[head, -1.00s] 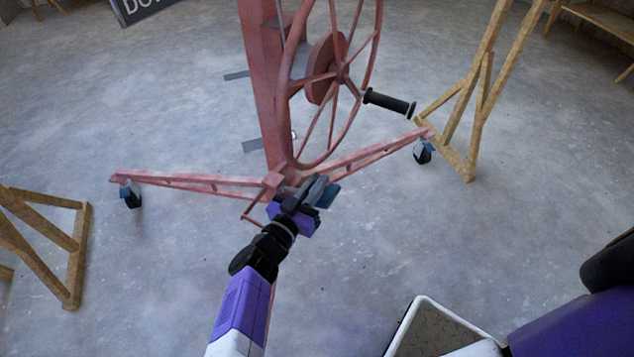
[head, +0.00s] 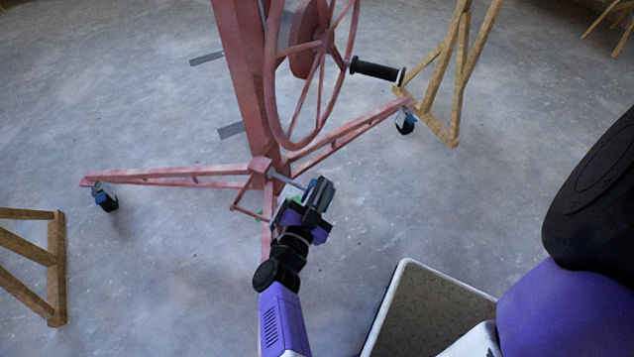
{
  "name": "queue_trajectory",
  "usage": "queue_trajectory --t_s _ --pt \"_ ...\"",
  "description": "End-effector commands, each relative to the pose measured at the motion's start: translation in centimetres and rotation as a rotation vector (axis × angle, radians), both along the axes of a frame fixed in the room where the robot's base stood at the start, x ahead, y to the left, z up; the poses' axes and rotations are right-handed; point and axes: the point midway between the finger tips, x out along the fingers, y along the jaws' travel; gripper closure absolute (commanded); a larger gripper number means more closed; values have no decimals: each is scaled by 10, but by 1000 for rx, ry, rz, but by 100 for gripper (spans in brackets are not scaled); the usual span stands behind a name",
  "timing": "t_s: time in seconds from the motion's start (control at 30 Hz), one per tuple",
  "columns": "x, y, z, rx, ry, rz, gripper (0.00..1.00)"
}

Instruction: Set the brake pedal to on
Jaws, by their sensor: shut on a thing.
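The red panel lift has a tall mast (head: 240,75) and splayed legs that meet at a low hub. The brake pedal (head: 287,181) shows as a thin grey bar running from this hub down and right to my gripper. My gripper (head: 317,193) is low in front of the hub, at the pedal's outer end. It is shut on the pedal; the jaws hide the held part. A small triangular red frame (head: 247,197) hangs beside the hub, left of my gripper. The pedal's exact tilt is hard to tell.
The lift's spoked wheel (head: 318,95) and black crank handle (head: 378,69) stand above and right of my gripper. Castered legs spread left (head: 165,176) and right (head: 350,131). Wooden trestles stand at left (head: 56,262) and upper right (head: 438,75). Floor between is clear.

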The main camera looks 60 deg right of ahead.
Motion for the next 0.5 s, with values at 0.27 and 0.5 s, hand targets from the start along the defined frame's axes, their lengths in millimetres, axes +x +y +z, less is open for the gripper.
queue_trajectory --t_s 0.27,0.5 --pt "-7 -6 -26 3 -135 -17 100" --pt "-6 -6 -35 4 -132 -19 100"
